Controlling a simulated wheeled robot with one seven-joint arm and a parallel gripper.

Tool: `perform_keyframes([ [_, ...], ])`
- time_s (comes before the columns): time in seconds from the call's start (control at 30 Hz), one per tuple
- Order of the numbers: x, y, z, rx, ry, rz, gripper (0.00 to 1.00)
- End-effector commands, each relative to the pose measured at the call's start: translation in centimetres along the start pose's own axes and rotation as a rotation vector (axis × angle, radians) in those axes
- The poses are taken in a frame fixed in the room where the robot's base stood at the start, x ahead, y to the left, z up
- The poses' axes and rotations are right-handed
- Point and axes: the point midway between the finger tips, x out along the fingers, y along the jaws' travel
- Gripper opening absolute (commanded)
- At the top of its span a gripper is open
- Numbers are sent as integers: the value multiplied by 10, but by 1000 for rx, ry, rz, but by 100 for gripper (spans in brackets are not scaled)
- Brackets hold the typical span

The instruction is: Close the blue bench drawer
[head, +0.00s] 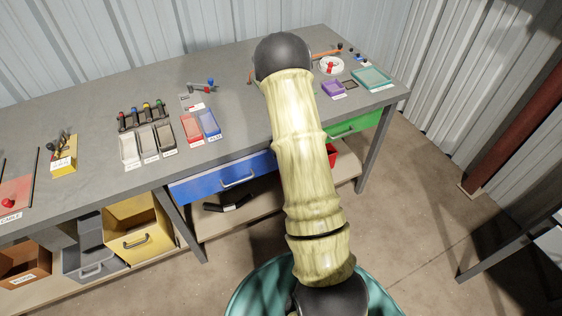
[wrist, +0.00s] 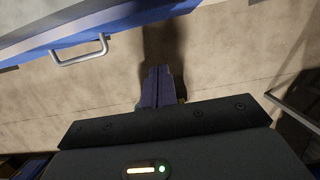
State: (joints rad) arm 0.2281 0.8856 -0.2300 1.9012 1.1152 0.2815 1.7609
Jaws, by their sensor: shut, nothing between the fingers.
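The blue bench drawer (head: 222,178) is under the front edge of the grey workbench, left of my arm in the head view. Its front sits close below the bench edge, and I cannot tell whether a small gap is left. Its right end is hidden behind my arm. In the wrist view the blue drawer front (wrist: 100,38) and its pale bar handle (wrist: 80,56) are at the upper left. My gripper (wrist: 163,72) is shut and empty, right of the handle and apart from it, pointing over bare floor. The head view does not show the gripper.
The grey workbench (head: 75,185) holds trays and small parts. A green drawer (head: 354,124) is right of my arm. A yellow bin (head: 135,232) and grey bin (head: 88,262) stand on the low shelf. A table leg (head: 188,230) is left of the blue drawer.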

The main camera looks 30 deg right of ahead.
Motion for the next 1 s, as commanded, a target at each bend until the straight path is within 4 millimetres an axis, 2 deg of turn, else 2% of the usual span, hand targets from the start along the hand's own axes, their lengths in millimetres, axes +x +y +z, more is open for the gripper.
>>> perform_keyframes([
  [0.1,-7,1,-1,-1,2,1,0],
  [0.43,-8,8,2,-24,1,5,0],
  [0.57,-21,19,2,-139,0,16,0],
  [0.67,-43,37,-1,-350,-4,34,0],
  [0.77,-74,63,-7,-663,-12,56,0],
  [1.0,-150,122,-44,-1544,-43,88,0],
])
